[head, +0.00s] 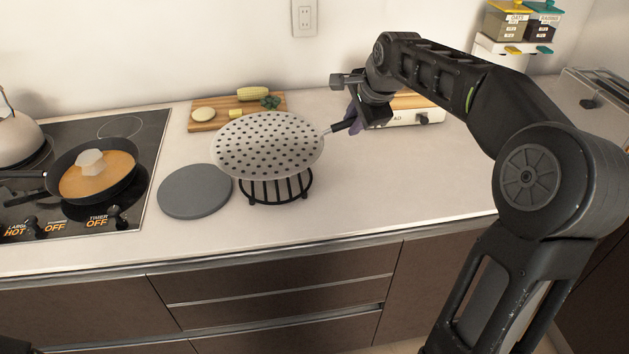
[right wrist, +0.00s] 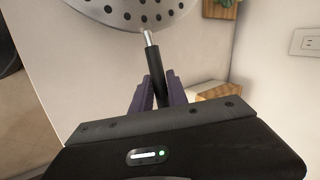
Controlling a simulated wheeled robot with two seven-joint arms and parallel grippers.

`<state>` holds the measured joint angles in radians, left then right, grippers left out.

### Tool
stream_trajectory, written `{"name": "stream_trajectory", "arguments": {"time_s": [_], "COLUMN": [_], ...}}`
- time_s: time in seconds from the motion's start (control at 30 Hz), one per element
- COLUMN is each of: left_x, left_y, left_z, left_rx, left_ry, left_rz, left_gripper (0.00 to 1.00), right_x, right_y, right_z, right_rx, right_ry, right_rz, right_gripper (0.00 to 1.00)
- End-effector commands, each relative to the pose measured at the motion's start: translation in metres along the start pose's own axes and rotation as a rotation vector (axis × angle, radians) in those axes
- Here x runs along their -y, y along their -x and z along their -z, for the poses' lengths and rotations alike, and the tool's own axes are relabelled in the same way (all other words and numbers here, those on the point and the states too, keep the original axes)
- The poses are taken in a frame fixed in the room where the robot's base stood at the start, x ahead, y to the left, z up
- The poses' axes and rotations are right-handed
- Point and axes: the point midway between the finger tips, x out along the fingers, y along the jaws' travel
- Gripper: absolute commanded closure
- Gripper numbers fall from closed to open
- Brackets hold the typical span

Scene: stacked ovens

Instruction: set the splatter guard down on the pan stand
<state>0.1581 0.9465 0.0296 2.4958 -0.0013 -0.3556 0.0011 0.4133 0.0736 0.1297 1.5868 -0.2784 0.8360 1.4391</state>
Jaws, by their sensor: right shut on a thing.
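The splatter guard (head: 267,143) is a pale round disc full of dark holes, with a black handle. My right gripper (head: 353,118) is shut on that handle, to the right of the disc. The right wrist view shows the purple fingers (right wrist: 157,88) on both sides of the handle and part of the splatter guard (right wrist: 125,12) beyond. The pan stand (head: 276,190) is a black slatted round rack on the counter. The disc overlaps its back part in the head view and hides it. I cannot tell whether they touch.
A grey round disc (head: 195,191) lies left of the stand. A cooktop (head: 120,150) with a frying pan (head: 92,171) is at the left. A cutting board (head: 205,125) with food lies behind. The counter right of the stand is clear.

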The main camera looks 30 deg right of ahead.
Motion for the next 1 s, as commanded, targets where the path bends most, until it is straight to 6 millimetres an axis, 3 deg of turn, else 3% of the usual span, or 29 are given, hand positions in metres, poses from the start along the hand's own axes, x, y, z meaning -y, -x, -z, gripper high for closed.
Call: {"name": "stream_trajectory", "arguments": {"time_s": [0.47, 0.8, 1.0], "left_x": [0.0, -0.001, -0.001], "left_y": [0.0, 0.003, 0.003], "left_z": [0.001, 0.0, 0.0], "left_rx": [-0.002, -0.001, -0.001], "left_ry": [0.001, 0.001, 0.0], "left_rz": [0.001, 0.0, 0.0], "left_gripper": [0.52, 0.52, 0.52], "right_x": [0.001, -0.027, -0.031], "right_y": [0.0, -0.044, -0.052], "right_z": [0.002, 0.002, 0.002], "right_rx": [0.002, 0.003, 0.002], "right_ry": [0.001, 0.001, 0.001], "right_rz": [0.0, -0.003, 0.001], "right_gripper": [1.0, 1.0, 1.0]}}
